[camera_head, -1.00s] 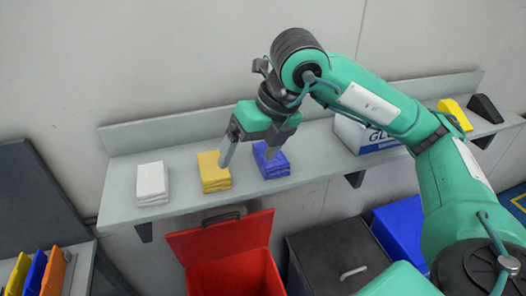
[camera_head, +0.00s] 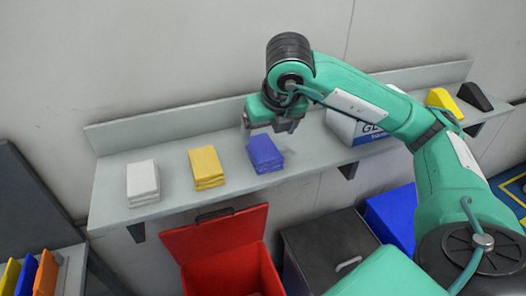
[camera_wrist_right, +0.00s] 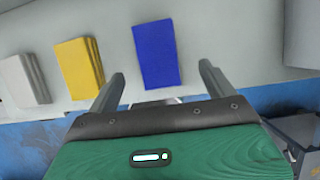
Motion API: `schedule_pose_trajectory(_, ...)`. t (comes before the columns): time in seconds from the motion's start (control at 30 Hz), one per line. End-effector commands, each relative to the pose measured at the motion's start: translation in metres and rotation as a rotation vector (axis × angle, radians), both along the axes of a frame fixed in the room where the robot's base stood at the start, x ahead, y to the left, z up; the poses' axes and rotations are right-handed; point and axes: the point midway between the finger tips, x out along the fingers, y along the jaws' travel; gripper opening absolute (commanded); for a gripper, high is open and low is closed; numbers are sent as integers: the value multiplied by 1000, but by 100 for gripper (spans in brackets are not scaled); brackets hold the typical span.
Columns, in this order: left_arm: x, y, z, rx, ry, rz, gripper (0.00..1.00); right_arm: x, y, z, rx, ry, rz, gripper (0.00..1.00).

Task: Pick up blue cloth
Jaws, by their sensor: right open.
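The blue cloth (camera_head: 264,152) is a folded stack on the grey wall shelf (camera_head: 110,205), right of the yellow cloth (camera_head: 206,166). My right gripper (camera_head: 268,127) is just behind and above it in the head view, open and empty. In the right wrist view, the blue cloth (camera_wrist_right: 156,54) lies ahead, between the lines of the two spread fingers of the right gripper (camera_wrist_right: 163,80). I see no contact with the cloth. My left gripper is not in view.
A white cloth stack (camera_head: 143,181) lies left of the yellow one. A white-and-blue box (camera_head: 345,125) stands to the right on the shelf. Below are an open red bin (camera_head: 228,262), a dark bin (camera_head: 325,250) and a blue bin (camera_head: 395,218).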

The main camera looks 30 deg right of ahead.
Motion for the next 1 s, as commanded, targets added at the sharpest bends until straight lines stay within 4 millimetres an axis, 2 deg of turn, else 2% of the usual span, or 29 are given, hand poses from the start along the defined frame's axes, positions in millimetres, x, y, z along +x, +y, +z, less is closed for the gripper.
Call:
schedule_pose_trajectory(0.27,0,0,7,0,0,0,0,6,-1,-16,-1,1,1,85)
schedule_pose_trajectory(0.47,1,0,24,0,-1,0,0,13,1,-39,-2,4,1,85)
schedule_pose_trajectory(0.6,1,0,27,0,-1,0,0,19,0,-56,-1,2,1,85)
schedule_pose_trajectory(0.87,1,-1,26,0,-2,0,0,21,0,-62,-1,-1,2,85)
schedule_pose_trajectory(0.9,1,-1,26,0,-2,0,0,21,0,-62,0,-1,2,84)
schedule_pose_trajectory(1.0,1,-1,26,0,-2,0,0,21,0,-61,0,-1,2,64)
